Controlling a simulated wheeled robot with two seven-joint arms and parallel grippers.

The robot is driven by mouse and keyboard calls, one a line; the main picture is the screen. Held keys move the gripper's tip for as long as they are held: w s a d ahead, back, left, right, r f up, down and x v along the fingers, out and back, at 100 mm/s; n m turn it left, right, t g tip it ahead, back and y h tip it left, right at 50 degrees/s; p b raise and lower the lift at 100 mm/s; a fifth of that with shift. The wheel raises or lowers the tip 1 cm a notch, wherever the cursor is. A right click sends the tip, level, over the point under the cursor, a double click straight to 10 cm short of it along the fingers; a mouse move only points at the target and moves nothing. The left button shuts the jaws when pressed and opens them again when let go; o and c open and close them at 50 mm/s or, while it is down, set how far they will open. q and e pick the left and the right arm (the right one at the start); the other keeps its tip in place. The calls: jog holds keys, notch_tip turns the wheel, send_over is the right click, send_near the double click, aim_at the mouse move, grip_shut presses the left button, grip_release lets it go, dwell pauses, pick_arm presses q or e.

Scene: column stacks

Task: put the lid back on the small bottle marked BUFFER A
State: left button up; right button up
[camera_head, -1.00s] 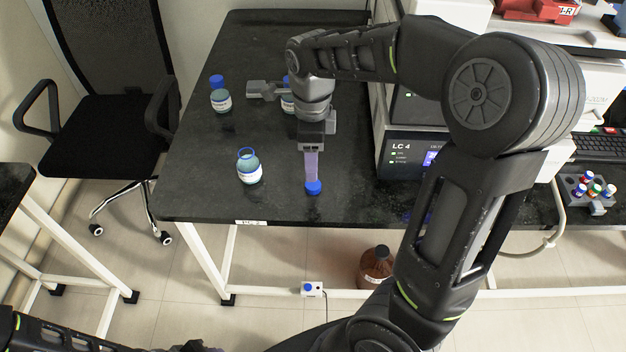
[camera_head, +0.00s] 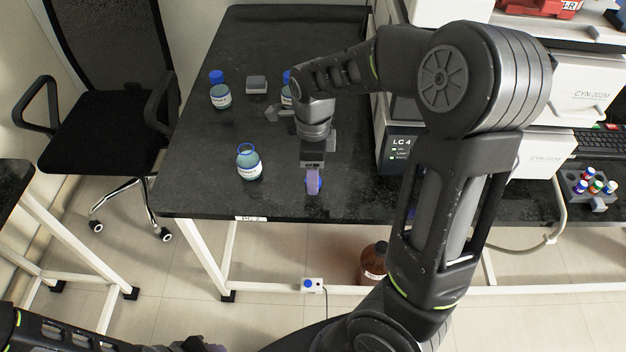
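A small open bottle (camera_head: 249,165) with a blue ring at its neck and a white label stands upright near the front of the black bench. Its label is too small to read. My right gripper (camera_head: 313,185) points down close to the bench top, to the right of this bottle and apart from it. Its purple fingers show a little blue between or behind them, where the blue lid is mostly hidden. I cannot tell whether they grip it. My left arm shows at the bottom left; its gripper (camera_head: 205,346) is cut off by the frame edge.
A blue-capped bottle (camera_head: 219,92) stands farther back, with a small grey block (camera_head: 256,84) beside it. Another blue-capped bottle (camera_head: 287,92) is partly hidden by my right arm. The LC instrument (camera_head: 396,145) stands to the right. The bench (camera_head: 200,190) is clear left of the open bottle.

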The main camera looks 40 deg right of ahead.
jog(key=shift+f, duration=0.85)
grip_shut()
dwell(0.4)
